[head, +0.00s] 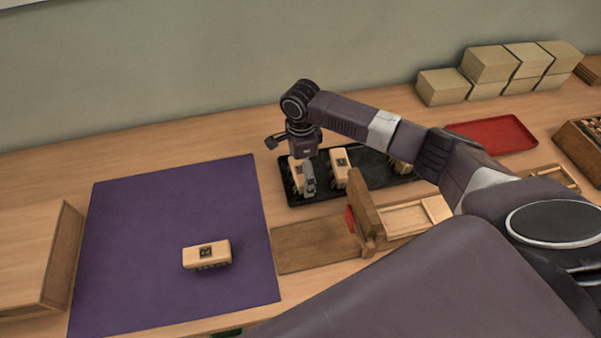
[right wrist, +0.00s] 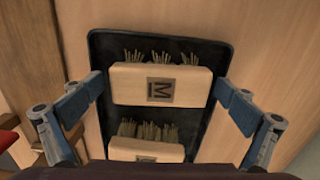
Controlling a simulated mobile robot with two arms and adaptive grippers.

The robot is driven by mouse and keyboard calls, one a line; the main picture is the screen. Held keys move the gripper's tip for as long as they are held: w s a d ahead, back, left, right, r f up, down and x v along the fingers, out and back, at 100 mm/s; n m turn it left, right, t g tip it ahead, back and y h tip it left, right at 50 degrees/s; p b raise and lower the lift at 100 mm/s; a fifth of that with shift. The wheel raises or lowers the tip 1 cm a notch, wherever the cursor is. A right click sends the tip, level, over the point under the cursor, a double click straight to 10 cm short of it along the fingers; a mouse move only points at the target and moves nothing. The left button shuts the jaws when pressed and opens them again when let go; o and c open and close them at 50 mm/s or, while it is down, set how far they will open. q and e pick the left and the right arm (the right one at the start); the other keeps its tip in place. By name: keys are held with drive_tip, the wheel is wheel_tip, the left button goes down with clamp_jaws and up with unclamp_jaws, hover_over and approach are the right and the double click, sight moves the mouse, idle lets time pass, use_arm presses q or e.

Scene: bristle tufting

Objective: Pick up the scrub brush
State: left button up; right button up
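Several wooden scrub brushes with a dark square mark are in view. One brush (head: 207,254) lies on the purple mat (head: 130,225). A row stands on the black tray (head: 293,198), including a middle brush (head: 341,168) and a left-end brush (head: 295,174). My right gripper (head: 306,180) is over the tray's left end and partly covers the left-end brush. In the right wrist view, the right gripper (right wrist: 160,92) is open. Its fingers are spread on either side of a brush (right wrist: 128,84) with bristles showing, with gaps at both ends. My left gripper is out of view.
A wooden fixture (head: 367,220) with a red part stands in front of the tray. A red tray (head: 497,134) and stacked boxes (head: 489,64) are at the back right. A wooden box (head: 32,262) stands at the left. Much of the purple mat is clear.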

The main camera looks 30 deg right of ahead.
sight(301, 170)
drive_tip(key=c, duration=1.2)
drive_tip(key=shift+c, duration=0.2)
wheel_tip(301, 170, up, 20)
drive_tip(key=shift+b, duration=0.3)
drive_tip(key=o, duration=0.7)
drive_tip(key=shift+c, duration=0.2)
drive_tip(key=c, duration=0.5)
